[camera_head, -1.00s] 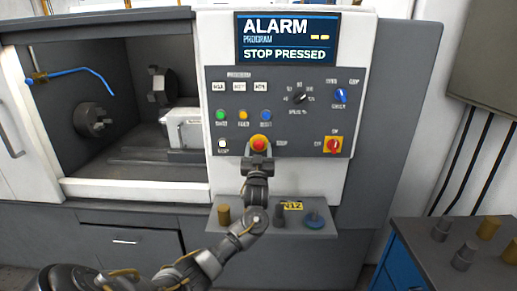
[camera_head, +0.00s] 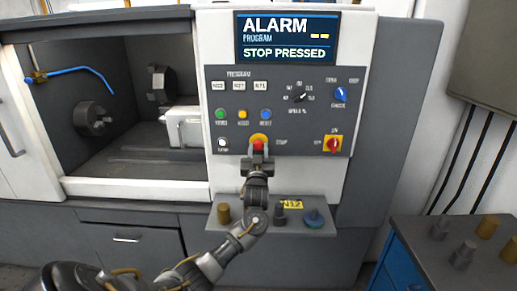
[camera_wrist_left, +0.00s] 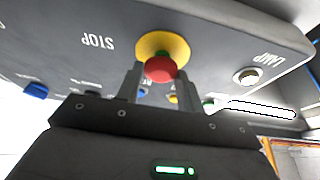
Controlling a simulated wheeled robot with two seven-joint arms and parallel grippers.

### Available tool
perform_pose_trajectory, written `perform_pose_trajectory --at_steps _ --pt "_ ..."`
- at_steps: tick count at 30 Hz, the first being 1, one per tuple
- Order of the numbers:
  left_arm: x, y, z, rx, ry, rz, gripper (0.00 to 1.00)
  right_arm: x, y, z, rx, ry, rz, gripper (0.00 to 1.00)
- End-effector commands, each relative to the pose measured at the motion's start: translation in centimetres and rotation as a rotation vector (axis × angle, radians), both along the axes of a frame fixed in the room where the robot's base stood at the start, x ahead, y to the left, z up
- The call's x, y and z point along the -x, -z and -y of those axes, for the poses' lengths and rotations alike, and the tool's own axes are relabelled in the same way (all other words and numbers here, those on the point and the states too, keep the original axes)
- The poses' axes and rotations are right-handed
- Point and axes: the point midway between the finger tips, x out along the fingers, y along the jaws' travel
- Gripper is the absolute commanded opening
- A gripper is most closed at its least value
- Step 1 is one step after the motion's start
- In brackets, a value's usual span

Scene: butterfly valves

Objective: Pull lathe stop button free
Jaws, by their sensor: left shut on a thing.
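The red stop button (camera_head: 258,142) sits on a yellow round base on the lathe's control panel (camera_head: 313,118). In the left wrist view the red button cap (camera_wrist_left: 161,69) shows between the two fingers, in front of its yellow base (camera_wrist_left: 163,44), with "STOP" printed beside it. My left gripper (camera_head: 258,154) is at the button from below and is shut on it. The fingers partly hide the cap in the head view. The lathe screen (camera_head: 288,38) reads "ALARM" and "STOP PRESSED". My right gripper is not in view.
Green, yellow and blue buttons (camera_head: 265,115) sit just above the stop button, and a white lamp button (camera_head: 223,143) is to its left. A red rotary switch (camera_head: 333,145) is to the right. A shelf (camera_head: 262,228) with small parts juts out below.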

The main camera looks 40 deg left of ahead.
Motion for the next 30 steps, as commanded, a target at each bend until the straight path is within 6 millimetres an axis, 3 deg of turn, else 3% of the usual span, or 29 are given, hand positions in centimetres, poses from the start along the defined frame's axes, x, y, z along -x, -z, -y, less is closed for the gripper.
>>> perform_pose_trajectory --at_steps 4,5,9,20,30 --pt "0.0 0.2 0.0 0.0 0.001 -0.002 0.0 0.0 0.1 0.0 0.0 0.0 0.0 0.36" --pt "0.0 0.2 0.1 0.0 0.001 -0.002 0.4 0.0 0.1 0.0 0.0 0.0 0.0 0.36" --pt "0.0 0.2 0.0 0.0 0.001 -0.001 0.58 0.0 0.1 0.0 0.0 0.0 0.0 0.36" --pt "0.3 0.5 0.4 0.001 0.002 -0.001 0.58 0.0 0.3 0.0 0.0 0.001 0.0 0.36" --pt "4.9 3.1 3.8 0.002 0.004 -0.001 0.58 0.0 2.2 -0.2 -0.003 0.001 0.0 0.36"
